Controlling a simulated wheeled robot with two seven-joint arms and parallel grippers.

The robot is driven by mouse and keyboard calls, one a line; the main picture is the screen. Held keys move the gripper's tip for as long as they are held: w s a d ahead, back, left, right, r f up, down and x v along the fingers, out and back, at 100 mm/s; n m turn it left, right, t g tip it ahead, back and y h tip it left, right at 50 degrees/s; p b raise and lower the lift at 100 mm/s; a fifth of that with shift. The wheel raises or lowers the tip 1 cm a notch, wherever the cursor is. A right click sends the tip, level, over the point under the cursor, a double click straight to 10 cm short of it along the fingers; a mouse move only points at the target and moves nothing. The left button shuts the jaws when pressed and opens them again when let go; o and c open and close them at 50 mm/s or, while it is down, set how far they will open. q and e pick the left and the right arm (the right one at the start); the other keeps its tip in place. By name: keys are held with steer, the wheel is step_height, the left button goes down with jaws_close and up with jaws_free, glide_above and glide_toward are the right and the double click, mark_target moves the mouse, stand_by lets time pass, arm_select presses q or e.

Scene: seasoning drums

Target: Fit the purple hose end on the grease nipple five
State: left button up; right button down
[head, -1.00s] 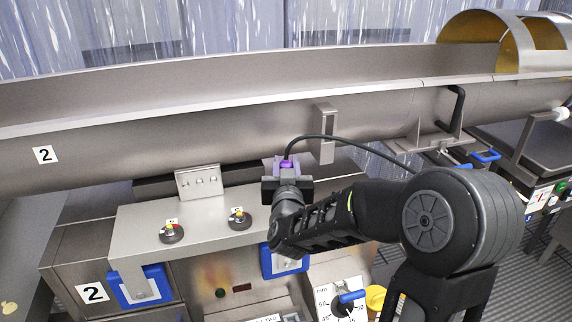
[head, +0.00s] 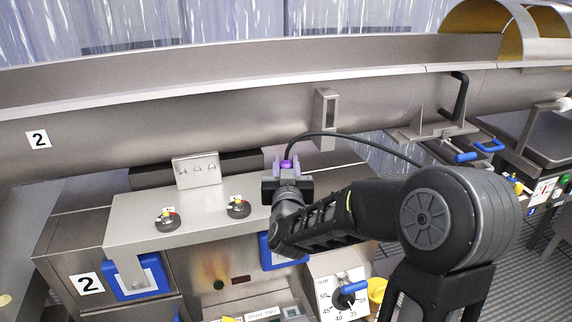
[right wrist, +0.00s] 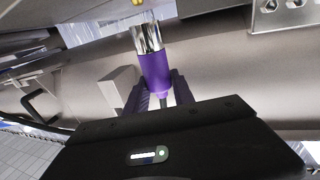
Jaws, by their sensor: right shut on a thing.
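The purple hose end (head: 287,164) is held in my right gripper (head: 287,179), with a black hose (head: 330,135) arching away to the right. In the right wrist view, the purple hose end (right wrist: 155,72) has a shiny metal tip pointing up the picture, between the purple fingers of my right gripper (right wrist: 160,88). A yellow fitting (right wrist: 137,2) shows at the top edge above the tip, cut off by the frame. A small steel plate (head: 197,170) with several nipples is left of the gripper. I cannot tell which nipple is five. My left gripper is out of view.
A long steel trough (head: 230,115) runs across behind the gripper. A bracket (head: 325,118) stands out from it to the right. A steel shelf (head: 190,220) with two round knobs is at front left. A dial panel (head: 342,292) lies below the arm.

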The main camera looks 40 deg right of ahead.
steer(key=shift+f+b, duration=1.65)
steer(key=shift+f, duration=0.2)
steer(key=c, duration=1)
jaws_free()
steer(key=shift+f, duration=0.1)
steer(key=b+v, duration=0.1)
steer(key=v, duration=0.6)
steer(key=shift+s+a+b, duration=0.25)
steer(key=shift+s+b, duration=0.05)
